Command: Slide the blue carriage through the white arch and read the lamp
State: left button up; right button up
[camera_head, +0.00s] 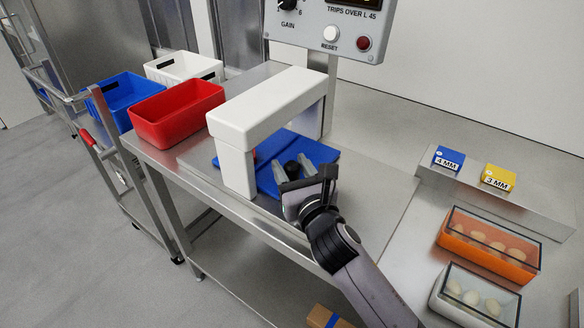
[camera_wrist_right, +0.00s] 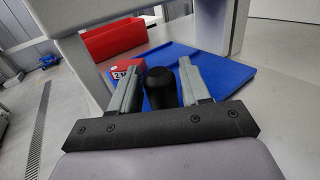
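The blue carriage (camera_head: 325,154) is a flat blue plate with a black knob (camera_head: 291,170), partly under the white arch (camera_head: 235,122). It also shows in the wrist view (camera_wrist_right: 230,78). A red block (camera_wrist_right: 125,69) with a partly hidden label sits at the carriage's left side in that view. My right gripper (camera_head: 294,167) has its fingers on either side of the knob; narrow gaps seem to show in the wrist view (camera_wrist_right: 160,82). A dark red round lamp or button (camera_head: 363,43) is on the grey panel (camera_head: 350,50). My left gripper is out of view.
Red (camera_head: 178,115), blue (camera_head: 123,98) and white (camera_head: 183,68) bins stand at left. Blue "4 MM" (camera_head: 448,159) and yellow "3 MM" (camera_head: 497,178) blocks sit on a ledge at right. Orange (camera_head: 486,246) and white (camera_head: 474,297) lidded trays hold pasta. The steel table (camera_head: 375,175) is clear right of the arch.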

aim_at(274, 181)
grip_shut()
jog(key=w+a+b, duration=0.1)
jog(key=w+a, duration=0.1)
jog(key=a, duration=0.1)
jog(key=shift+w+a+f+b, duration=0.1)
jog(key=shift+w+a+b, duration=0.1)
jog(key=shift+b, duration=0.2)
jog(key=shift+w+a, duration=0.1)
jog(key=shift+r, duration=0.2)
jog(key=shift+o, duration=0.9)
grip_release()
jog(key=shift+o, duration=0.9)
jog(key=shift+w+a+f, duration=0.1)
